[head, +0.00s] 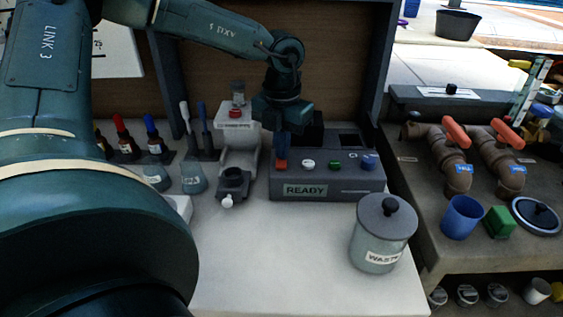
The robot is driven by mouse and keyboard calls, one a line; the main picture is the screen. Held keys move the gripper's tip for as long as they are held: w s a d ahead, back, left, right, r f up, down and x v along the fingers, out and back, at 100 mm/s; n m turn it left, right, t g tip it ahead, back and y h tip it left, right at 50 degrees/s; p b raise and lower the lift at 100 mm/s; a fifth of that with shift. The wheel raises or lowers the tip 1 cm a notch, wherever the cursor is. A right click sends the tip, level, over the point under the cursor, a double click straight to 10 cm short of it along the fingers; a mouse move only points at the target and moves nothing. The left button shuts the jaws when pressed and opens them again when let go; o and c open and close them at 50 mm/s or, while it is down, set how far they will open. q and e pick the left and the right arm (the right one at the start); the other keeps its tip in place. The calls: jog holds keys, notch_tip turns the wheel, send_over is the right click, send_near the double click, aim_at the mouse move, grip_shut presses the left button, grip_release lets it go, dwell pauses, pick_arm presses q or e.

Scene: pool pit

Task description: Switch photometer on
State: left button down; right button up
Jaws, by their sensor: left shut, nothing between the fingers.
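The photometer (345,187) is a dark grey box on the white bench. Its front carries a label or display reading "READY" (305,191). Along its sloped top sit a red control (281,164), a white knob (308,164), a green button (335,165) and a blue control (369,161). My left gripper (283,152) points down at the left end of the photometer, its shut, empty fingers just above or behind the red control. I cannot tell whether they touch it. The gripper hides part of the photometer's back left. My right gripper is not in view.
A grey stand with a glass vial (238,95) is left of the photometer, with dropper bottles (154,140) and beakers (193,178) further left. A lidded "WASTE" jar (380,245) stands in front right. Pipes with red handles (456,133) are right.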

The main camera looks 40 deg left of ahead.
pick_arm(q)
jog(key=shift+r+p, duration=1.5)
jog(key=shift+r, duration=1.9)
